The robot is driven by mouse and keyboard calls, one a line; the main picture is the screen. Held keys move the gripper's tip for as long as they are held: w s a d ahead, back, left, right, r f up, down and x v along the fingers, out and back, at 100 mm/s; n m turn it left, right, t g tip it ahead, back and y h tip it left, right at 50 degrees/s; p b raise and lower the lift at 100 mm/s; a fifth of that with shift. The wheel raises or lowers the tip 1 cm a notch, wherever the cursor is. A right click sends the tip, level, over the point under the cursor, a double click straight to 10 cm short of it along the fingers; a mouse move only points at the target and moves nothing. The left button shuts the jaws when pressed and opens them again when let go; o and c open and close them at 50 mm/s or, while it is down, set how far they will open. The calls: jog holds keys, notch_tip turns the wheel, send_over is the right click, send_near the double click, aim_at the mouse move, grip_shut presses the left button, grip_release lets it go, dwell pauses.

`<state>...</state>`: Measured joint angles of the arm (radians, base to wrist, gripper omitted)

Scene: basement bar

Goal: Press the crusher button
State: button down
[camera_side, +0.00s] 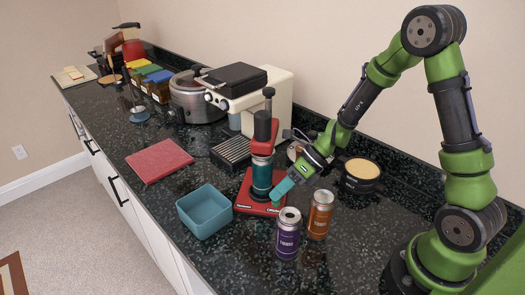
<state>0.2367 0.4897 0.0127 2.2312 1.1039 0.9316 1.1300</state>
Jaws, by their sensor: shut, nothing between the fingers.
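The red can crusher (245,192) stands on the counter in the middle, with a dark upright press head and a red collar. A teal can (261,174) stands upright in it, under the press head. My gripper (276,194) is shut and empty, its teal fingertips pointing down and left at the right side of the crusher base, close in front of the teal can. The crusher button is not visible; the fingers cover that part of the base. I cannot tell whether the fingertips touch it.
A purple can (288,236) and an orange can (320,215) stand just in front of the crusher. A blue open bin (204,210) is at its left, with a red mat (159,161) beyond. A black round container (361,172) sits behind my gripper. Appliances line the back.

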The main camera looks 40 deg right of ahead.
aim_at(280, 200)
jog(key=shift+f, duration=0.2)
jog(key=shift+r, duration=0.85)
jog(key=shift+r, duration=0.1)
jog(key=shift+r, duration=2.4)
